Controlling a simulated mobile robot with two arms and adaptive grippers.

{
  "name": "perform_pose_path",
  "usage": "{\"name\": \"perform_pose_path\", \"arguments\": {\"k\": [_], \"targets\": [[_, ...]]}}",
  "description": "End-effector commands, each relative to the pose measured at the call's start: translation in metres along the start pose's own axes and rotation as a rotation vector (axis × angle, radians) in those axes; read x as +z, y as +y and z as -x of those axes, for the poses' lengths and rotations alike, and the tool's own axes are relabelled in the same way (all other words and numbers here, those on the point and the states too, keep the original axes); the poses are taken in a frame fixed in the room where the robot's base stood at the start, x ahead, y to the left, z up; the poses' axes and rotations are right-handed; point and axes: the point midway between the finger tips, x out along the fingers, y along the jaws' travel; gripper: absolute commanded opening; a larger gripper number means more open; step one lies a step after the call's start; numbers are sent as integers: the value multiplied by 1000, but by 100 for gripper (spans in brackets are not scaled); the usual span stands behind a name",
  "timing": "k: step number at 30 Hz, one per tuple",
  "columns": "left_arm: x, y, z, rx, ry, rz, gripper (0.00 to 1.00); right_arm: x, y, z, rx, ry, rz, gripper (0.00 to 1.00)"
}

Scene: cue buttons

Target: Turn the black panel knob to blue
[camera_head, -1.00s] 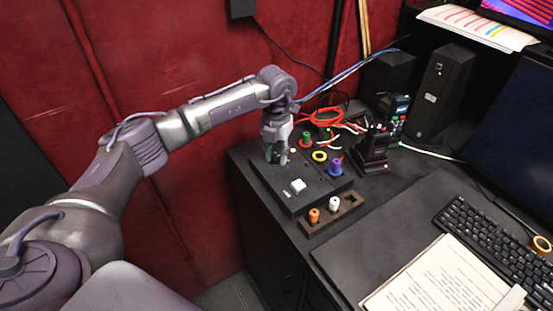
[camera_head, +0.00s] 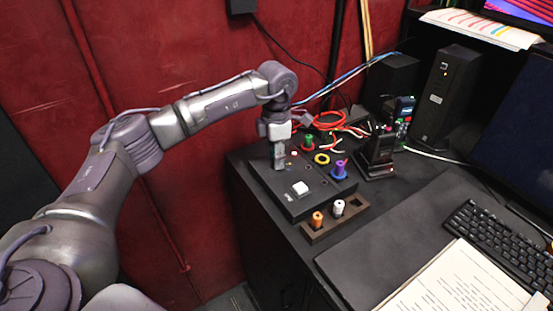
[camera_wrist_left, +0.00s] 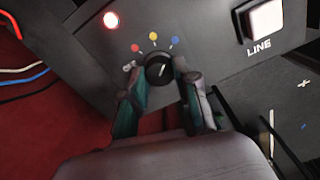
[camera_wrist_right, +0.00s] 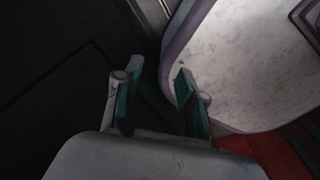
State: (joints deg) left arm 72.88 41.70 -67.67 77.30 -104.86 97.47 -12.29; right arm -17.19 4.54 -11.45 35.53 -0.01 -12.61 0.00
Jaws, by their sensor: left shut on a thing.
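The black knob (camera_wrist_left: 158,71) sits on the black panel (camera_wrist_left: 85,55). Red (camera_wrist_left: 135,47), yellow (camera_wrist_left: 153,36) and blue (camera_wrist_left: 175,41) dots arc around its upper side. The knob's white pointer line tilts up and right, roughly toward the blue dot. My left gripper (camera_wrist_left: 157,80) has one finger on each side of the knob and is shut on it. In the head view my left gripper (camera_head: 278,165) points down at the far left part of the panel (camera_head: 283,196) and hides the knob. My right gripper (camera_wrist_right: 154,85) is open and empty, in the right wrist view only.
A lit red light (camera_wrist_left: 111,20) and a white LINE button (camera_wrist_left: 266,21) are on the panel. Green (camera_head: 308,140) and purple (camera_head: 340,168) pieces and a yellow ring (camera_head: 321,158) stand farther right. A wooden holder (camera_head: 335,224) with orange and white pegs is in front.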

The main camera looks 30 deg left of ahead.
Motion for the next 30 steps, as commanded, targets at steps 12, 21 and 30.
{"name": "perform_pose_path", "arguments": {"k": [12,21,30], "targets": [[1,2,2,4,-5,-137,0,0,0,-6,0,0,0,40],[1,2,3,4,-5,-147,0,0,0,-6,0,0,0,40],[1,2,2,4,-4,-146,54,0,0,-6,0,0,0,40]]}}
